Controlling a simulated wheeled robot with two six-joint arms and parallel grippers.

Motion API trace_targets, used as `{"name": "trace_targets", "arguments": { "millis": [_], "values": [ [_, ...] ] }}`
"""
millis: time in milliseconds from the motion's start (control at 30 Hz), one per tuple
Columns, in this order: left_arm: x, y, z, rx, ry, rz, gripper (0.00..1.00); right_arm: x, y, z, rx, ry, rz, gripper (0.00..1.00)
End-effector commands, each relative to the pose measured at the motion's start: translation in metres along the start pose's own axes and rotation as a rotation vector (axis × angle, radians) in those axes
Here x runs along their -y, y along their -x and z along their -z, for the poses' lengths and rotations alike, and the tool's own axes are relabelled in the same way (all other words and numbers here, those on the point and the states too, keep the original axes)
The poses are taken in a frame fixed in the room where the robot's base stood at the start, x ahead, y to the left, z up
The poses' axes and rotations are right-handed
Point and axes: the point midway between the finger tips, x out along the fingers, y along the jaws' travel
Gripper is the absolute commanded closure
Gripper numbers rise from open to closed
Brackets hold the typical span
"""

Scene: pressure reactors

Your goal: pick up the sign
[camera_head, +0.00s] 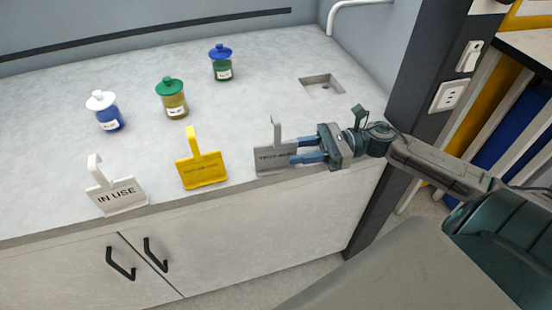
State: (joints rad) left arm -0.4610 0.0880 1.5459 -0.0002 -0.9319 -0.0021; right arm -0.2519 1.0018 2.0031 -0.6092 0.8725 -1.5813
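Three signs with upright hook handles stand along the front of the counter. The white one (121,196) reads "IN USE" and is at the left. The yellow one (202,172) is in the middle, its text too small to read. The grey one (270,160) is at the right, its lettering starting with "TEST". My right gripper (294,151) reaches in from the right, its two blue fingers apart with a gap between them. The fingertips overlap the grey sign's right edge in the picture; I cannot tell whether they touch it. My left gripper is out of view.
Three lidded jars stand farther back: white-lidded (104,111), green-lidded (172,99) and blue-lidded (221,63). A square recess (322,85) is in the counter (255,105) at the back right. A dark post (425,90) with sockets rises beyond the counter's right end.

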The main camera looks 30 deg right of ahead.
Motion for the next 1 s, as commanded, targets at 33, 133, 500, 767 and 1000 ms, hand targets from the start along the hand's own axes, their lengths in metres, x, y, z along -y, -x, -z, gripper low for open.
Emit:
{"name": "trace_targets", "arguments": {
  "millis": [33,133,500,767,1000],
  "values": [
    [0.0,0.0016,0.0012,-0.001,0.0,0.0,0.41,0.0003,-0.005,-0.0008,0.005,0.003,0.0,0.67],
    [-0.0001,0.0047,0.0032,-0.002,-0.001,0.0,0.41,0.0005,-0.0108,-0.0009,0.003,0.002,0.001,0.67],
    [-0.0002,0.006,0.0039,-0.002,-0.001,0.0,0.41,0.0005,-0.0132,-0.0008,-0.001,0.0,0.001,0.79],
    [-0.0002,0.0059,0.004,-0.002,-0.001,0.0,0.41,0.0005,-0.0131,-0.0008,-0.001,0.0,0.001,1.0],
    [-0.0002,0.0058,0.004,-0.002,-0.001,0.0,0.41,0.0005,-0.013,-0.0019,-0.001,0.0,0.001,1.0]
  ]
}}
